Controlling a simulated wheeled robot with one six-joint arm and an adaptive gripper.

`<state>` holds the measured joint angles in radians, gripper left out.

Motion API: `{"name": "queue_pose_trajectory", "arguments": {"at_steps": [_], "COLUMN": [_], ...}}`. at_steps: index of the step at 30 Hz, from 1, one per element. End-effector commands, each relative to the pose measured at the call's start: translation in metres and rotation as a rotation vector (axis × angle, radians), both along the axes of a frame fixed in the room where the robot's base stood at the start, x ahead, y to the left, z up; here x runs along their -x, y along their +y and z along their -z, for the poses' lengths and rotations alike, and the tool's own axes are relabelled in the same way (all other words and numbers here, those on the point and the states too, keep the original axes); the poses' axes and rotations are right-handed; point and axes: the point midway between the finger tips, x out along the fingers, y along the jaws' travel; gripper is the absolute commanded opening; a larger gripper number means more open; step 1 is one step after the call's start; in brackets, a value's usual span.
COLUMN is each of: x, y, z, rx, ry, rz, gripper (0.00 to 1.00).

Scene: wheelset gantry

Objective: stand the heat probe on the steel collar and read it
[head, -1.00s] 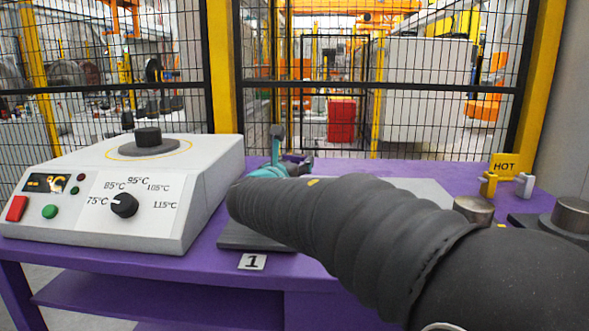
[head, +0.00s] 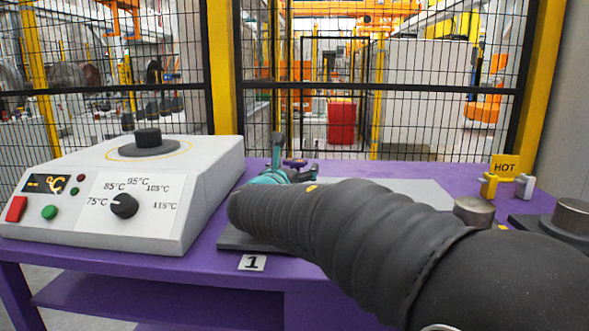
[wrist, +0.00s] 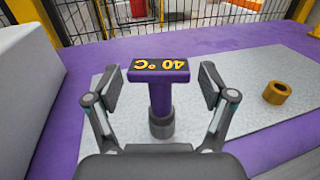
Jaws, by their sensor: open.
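The heat probe (wrist: 163,98) is a purple post with a wide head, upright between my fingers in the wrist view. Its display shows 40 °C, upside down in that view. Its foot meets a short dark grey cylinder, which looks like the steel collar (wrist: 162,129), on a pale grey plate. My gripper (wrist: 160,88) is open, with one finger on each side of the probe and visible gaps to both. In the head view the probe's purple head (head: 295,162) shows beside my teal gripper (head: 282,165). My arm hides the collar there.
A brass ring (wrist: 277,92) lies on the pale plate (wrist: 235,110) right of the probe. A white heater box (head: 120,190) with a dial stands left. A mesh fence (head: 370,100) stands behind the purple table.

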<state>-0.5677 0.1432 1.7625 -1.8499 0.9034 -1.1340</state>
Motion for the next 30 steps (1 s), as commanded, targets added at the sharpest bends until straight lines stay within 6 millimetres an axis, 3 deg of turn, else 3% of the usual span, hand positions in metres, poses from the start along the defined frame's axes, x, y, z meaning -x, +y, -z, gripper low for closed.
{"name": "queue_pose_trajectory", "arguments": {"at_steps": [5,18,24,30], "x": [0.018,0.097,0.113,0.116], "y": [0.006,0.030,0.034,0.034], "z": [-0.002,-0.002,-0.002,-0.002], "rx": [-0.001,-0.001,0.000,0.000], "ry": [0.000,0.000,-0.001,0.000], "rz": [-0.002,-0.003,-0.001,0.000], "gripper": [0.82,0.82,0.82,0.82]}}
